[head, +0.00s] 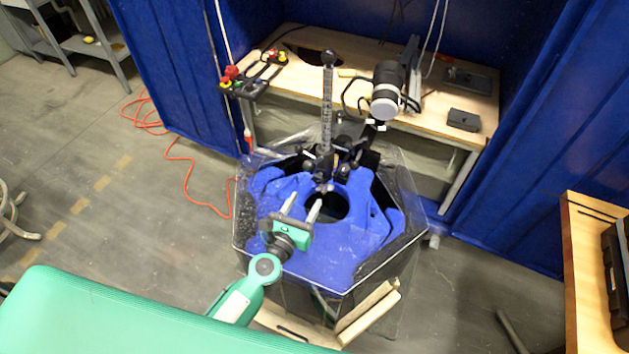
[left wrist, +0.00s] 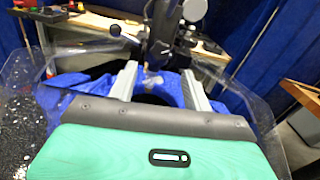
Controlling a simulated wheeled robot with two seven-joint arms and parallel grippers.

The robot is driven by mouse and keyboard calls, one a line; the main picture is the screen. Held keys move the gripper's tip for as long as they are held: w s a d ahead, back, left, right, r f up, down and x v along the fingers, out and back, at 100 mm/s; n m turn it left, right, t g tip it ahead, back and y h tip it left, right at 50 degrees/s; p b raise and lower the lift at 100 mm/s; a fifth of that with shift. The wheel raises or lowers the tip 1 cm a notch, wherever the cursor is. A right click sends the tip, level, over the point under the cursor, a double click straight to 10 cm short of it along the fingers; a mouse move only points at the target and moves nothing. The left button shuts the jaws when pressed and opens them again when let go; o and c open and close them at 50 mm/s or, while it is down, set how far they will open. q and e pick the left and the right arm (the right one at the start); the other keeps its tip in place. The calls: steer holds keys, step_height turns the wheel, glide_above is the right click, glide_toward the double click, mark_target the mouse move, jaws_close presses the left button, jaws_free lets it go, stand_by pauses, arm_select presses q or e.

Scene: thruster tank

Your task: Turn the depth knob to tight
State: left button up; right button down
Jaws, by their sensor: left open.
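A clear-walled tank (head: 240,235) with a blue inner top (head: 345,250) stands in the middle of the head view. An upright graduated post (head: 327,110) with a black ball on top rises at its back. A dark clamp (head: 325,165) with small knobs sits low on the post; the clamp also shows in the left wrist view (left wrist: 160,35). Which knob is the depth knob, and its setting, I cannot tell. My left gripper (head: 303,206) is open and empty over the blue top, in front of and apart from the clamp. Its fingers point toward the clamp in the left wrist view (left wrist: 159,72).
Blue curtains (head: 180,70) enclose the back. An orange cable (head: 185,180) lies on the floor at left. Another wooden table (head: 583,270) stands at right.

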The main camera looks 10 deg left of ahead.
mark_target(317, 181)
arm_select(q)
steer(key=shift+w+d+p, duration=0.15)
steer(key=shift+w+d, duration=0.1)
steer(key=shift+w, duration=0.9)
steer(key=shift+w+d+p, duration=0.1)
steer(key=shift+w+d, duration=0.1)
steer(key=shift+w, duration=0.95)
steer(key=shift+w+d+p, duration=0.15)
steer(key=shift+w+d, duration=0.1)
steer(key=shift+w, duration=0.9)
steer(key=c, duration=1)
